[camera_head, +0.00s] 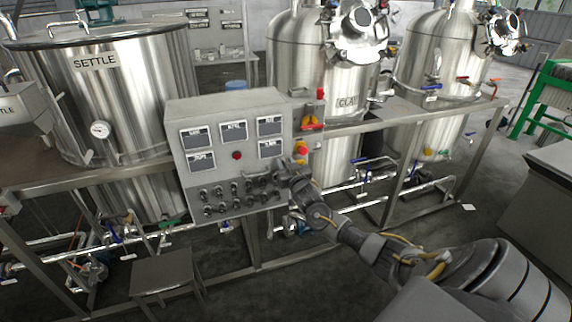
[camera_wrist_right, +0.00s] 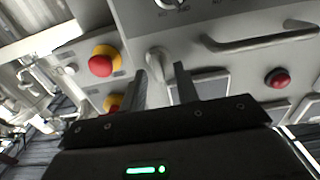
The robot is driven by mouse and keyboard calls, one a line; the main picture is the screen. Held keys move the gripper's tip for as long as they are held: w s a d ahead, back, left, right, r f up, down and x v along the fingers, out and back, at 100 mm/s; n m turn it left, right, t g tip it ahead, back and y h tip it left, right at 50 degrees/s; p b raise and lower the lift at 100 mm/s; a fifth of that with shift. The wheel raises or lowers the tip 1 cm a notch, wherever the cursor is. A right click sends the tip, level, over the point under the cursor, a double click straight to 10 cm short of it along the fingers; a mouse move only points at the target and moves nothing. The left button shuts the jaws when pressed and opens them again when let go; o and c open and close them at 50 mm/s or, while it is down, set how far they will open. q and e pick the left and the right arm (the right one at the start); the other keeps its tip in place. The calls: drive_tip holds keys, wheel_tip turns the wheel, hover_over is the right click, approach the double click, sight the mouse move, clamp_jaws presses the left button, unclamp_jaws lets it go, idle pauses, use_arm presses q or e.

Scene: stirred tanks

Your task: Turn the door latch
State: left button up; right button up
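The door latch (camera_wrist_right: 157,60) is a small grey turn-handle on the face of the grey control box, in the right wrist view. My right gripper (camera_wrist_right: 163,78) is open, with its two dark fingers pointing at the box face and the latch showing between and just past the fingertips. Whether the fingers touch the latch I cannot tell. In the head view my right gripper (camera_head: 284,168) is at the right edge of the control box (camera_head: 181,111), and the latch is hidden or too small to make out there. My left gripper is not in view.
A red emergency button on yellow (camera_wrist_right: 101,62) sits left of the latch; a bar handle (camera_wrist_right: 258,42) and a red button (camera_wrist_right: 277,79) are to its right. Steel tanks (camera_head: 125,85) and a pipe frame stand behind the box. A small steel stool (camera_head: 162,272) is at lower left.

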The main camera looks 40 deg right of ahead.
clamp_jaws()
drive_tip(key=shift+m, duration=0.4)
drive_tip(key=shift+s+d+f+m+p, duration=0.15)
drive_tip(key=shift+f+m+p, duration=0.1)
drive_tip(key=shift+m, duration=2.6)
drive_tip(key=shift+d+f+m+p, duration=0.2)
drive_tip(key=shift+f+m, duration=0.05)
drive_tip(key=shift+m, duration=2.55)
drive_tip(key=shift+s+d+f+m+p, duration=0.15)
drive_tip(key=shift+f+m+p, duration=0.1)
drive_tip(key=shift+m, duration=2.6)
unclamp_jaws()
drive_tip(key=shift+w, duration=0.15)
